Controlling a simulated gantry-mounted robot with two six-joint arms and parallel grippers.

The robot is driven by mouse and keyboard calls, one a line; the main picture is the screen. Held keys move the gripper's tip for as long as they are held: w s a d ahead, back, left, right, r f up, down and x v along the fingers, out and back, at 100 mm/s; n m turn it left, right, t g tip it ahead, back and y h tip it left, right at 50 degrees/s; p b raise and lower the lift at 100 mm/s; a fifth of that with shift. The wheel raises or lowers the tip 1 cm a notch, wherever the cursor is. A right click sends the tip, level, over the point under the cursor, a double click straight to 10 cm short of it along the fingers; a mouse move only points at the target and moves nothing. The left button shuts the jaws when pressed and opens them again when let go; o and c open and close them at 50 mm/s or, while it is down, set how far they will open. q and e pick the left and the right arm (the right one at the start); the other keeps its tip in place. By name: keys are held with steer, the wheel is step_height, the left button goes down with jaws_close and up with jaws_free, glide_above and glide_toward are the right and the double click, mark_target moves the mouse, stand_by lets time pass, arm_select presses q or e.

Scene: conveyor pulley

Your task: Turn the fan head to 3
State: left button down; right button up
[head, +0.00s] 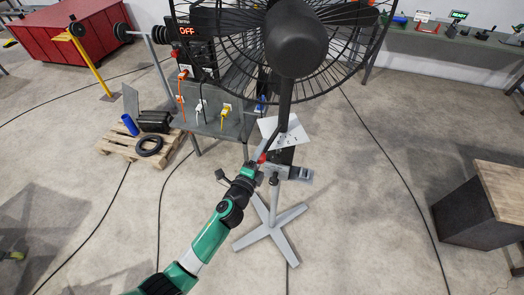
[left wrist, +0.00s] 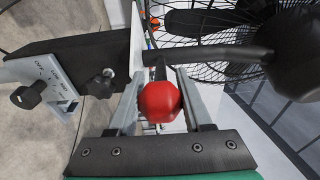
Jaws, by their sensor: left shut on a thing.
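The black fan head (head: 295,45) with its wire cage stands on a grey pole and cross-shaped base at the top middle of the head view. A white plate (head: 270,128) with small marks, too small to read, sits under the head. My left gripper (head: 261,160) is at the pole below this plate, shut on a red knob. In the left wrist view the red knob (left wrist: 160,101) sits between the two grey fingers of my left gripper (left wrist: 161,95). The black fan motor (left wrist: 290,50) shows at its upper right. My right gripper is not in view.
A panel reading OFF (head: 188,30), with orange, white and yellow plugs, stands behind left. A pallet (head: 135,152) with a black ring lies left. A wood-topped cabinet (head: 480,205) stands right. In the wrist view, a grey marked bracket with a black knob (left wrist: 28,96) is left.

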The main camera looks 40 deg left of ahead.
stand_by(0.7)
arm_select(q)
steer(key=shift+c, duration=1.6)
jaws_free()
steer(key=shift+s, duration=0.1)
steer(key=v, duration=1.1)
steer(key=shift+s+p, duration=0.2)
steer(key=shift+p, duration=0.25)
steer(key=shift+d, duration=0.1)
steer(key=shift+c, duration=0.2)
